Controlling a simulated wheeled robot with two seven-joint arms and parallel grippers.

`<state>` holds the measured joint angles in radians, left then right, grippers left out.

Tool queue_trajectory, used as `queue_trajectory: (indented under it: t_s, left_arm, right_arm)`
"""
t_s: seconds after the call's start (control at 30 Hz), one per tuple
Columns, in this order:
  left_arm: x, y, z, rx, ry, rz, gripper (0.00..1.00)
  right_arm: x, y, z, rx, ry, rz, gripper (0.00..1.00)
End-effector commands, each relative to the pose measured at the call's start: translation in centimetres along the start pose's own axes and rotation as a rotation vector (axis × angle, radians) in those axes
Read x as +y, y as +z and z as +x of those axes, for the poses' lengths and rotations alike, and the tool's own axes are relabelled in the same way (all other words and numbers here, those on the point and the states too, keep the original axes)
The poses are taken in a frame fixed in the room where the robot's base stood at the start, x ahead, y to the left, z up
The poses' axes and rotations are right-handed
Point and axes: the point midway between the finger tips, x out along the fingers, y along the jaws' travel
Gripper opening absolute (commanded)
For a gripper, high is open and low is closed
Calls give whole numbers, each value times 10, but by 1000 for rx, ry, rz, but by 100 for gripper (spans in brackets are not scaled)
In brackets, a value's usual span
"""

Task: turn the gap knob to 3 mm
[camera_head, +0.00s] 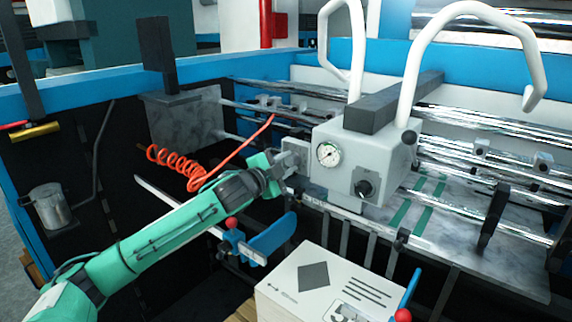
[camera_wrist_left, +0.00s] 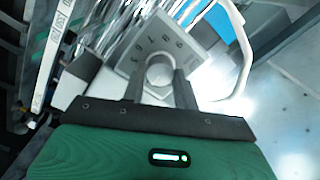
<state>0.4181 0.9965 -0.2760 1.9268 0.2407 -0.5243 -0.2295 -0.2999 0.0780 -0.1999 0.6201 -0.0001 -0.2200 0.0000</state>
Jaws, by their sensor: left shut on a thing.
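The gap knob (camera_wrist_left: 160,70) is a round grey knob on a pale dial plate (camera_wrist_left: 146,50) with dark numerals, seen in the left wrist view. The numerals are small and tilted, and I cannot tell which one the knob points to. My left gripper (camera_wrist_left: 160,84) is shut on the knob, with one finger on each side. In the head view my left gripper (camera_head: 293,160) meets the left side of the grey box (camera_head: 370,150); the knob is hidden there. My right gripper is not in view.
A coiled orange hose (camera_head: 176,165) hangs near my left arm. A blue lever (camera_head: 272,238) and a white printed box (camera_head: 322,285) are below.

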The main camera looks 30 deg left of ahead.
Motion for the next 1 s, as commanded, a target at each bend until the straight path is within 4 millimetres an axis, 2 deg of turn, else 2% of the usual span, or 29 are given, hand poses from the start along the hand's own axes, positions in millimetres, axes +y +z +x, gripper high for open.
queue_trajectory:
  t_s: [0.13, 0.17, 0.27, 0.67, 1.0]
  left_arm:
    - [1, 0, 0, -1, 1, 0, 7]
    - [1, 0, 0, -1, 1, 1, 32]
    - [1, 0, 0, -1, 1, 1, 51]
    - [2, 2, -6, -1, 1, 3, 52]
    - [6, 4, -52, -2, 3, 5, 52]
  right_arm:
    - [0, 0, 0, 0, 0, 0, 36]
    - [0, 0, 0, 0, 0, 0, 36]
    - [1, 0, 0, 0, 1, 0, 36]
    - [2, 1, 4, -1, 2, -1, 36]
    - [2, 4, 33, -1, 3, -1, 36]
